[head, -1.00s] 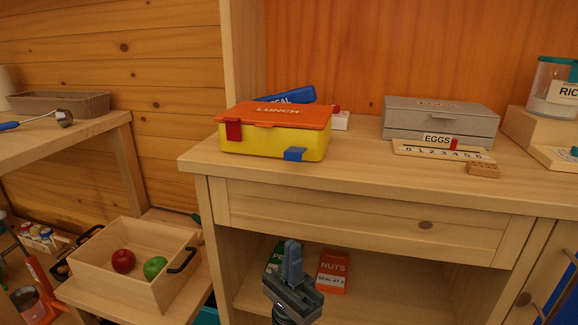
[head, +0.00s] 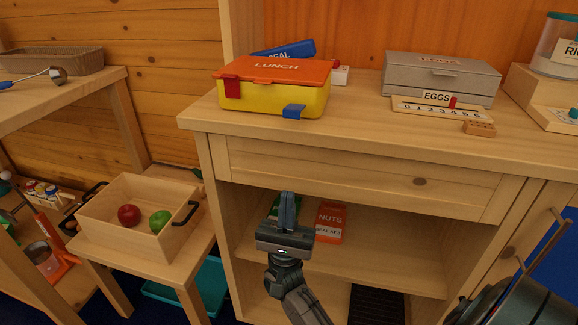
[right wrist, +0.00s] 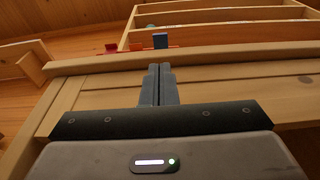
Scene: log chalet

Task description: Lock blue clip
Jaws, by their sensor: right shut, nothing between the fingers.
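The yellow lunch box (head: 262,99) with an orange lid (head: 275,70) stands shut on the cabinet top. Its blue clip (head: 294,111) juts outward low on the front right. The clip also shows in the right wrist view (right wrist: 161,41), beyond the fingertips. The red clip (head: 232,87) at the front left stands up against the box and lid edge. My right gripper (head: 288,196) is shut and empty, pointing up. In the head view it appears below the clip, before the cabinet's open shelf, apart from the box. My left gripper is out of view.
A blue box (head: 284,49) lies behind the lunch box. A grey egg box (head: 441,79) and number strip (head: 440,107) stand to the right. The cabinet top's front edge (head: 350,140) lies between gripper and clip. A crate of apples (head: 140,215) stands lower left.

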